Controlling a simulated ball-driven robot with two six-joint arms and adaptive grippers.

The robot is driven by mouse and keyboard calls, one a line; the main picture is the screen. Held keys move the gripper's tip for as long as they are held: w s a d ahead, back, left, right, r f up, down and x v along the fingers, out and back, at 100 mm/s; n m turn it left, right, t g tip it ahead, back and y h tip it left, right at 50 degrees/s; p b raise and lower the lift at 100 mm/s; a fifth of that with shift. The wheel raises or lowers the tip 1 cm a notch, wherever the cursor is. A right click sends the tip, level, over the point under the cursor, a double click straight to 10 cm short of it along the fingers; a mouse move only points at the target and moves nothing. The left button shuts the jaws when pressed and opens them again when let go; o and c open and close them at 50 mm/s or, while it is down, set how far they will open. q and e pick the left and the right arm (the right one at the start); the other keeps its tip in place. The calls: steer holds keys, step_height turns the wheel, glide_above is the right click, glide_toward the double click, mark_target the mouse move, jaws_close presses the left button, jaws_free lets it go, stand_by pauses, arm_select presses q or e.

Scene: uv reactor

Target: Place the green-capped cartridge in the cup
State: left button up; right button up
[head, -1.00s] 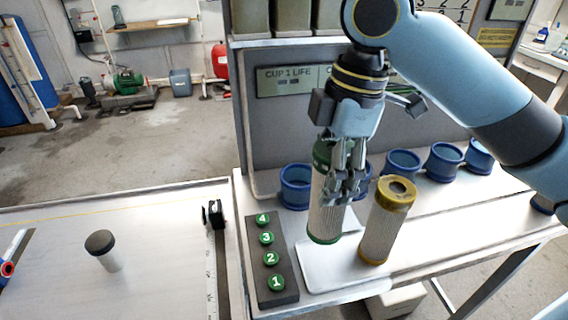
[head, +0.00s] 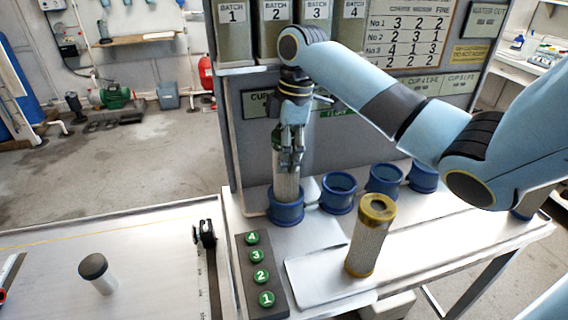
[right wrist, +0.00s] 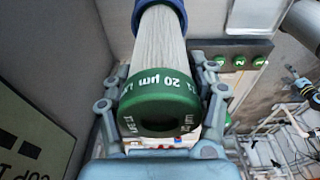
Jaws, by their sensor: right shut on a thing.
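The green-capped cartridge (head: 286,186) stands upright with its pale pleated body at the leftmost blue cup (head: 286,212). Its lower end appears inside the cup's rim; how deep it sits is hidden. My right gripper (head: 291,158) is shut on the cartridge near its top and mostly covers the green cap in the head view. In the right wrist view, the green cap (right wrist: 160,100) lies between the fingers, and the blue cup (right wrist: 160,12) rings the far end of the body. My left gripper is not in view.
A yellow-capped cartridge (head: 370,236) stands on a white tray (head: 312,282) in front. More blue cups (head: 338,193) line the bench to the right. A black strip with numbered green buttons (head: 260,272) lies left. A dark-capped cylinder (head: 97,273) stands on the left table.

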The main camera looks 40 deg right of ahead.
mark_target(292, 133)
step_height(292, 133, down, 3)
steer(key=shift+f, duration=0.15)
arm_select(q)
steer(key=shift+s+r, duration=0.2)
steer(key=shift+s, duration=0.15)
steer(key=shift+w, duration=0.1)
arm_select(e)
steer(key=shift+f, duration=0.2)
steer(key=o, duration=1.3)
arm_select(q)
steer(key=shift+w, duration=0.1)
arm_select(e)
steer(key=shift+r, duration=0.1)
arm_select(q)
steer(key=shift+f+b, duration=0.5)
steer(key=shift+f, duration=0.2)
arm_select(e)
steer(key=r, duration=0.4)
steer(key=d+r, duration=0.1)
steer(key=r, duration=0.7)
steer(key=shift+s+d, duration=0.3)
steer(key=shift+s, duration=0.1)
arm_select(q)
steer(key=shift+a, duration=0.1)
arm_select(e)
steer(key=shift+a+f, duration=0.1)
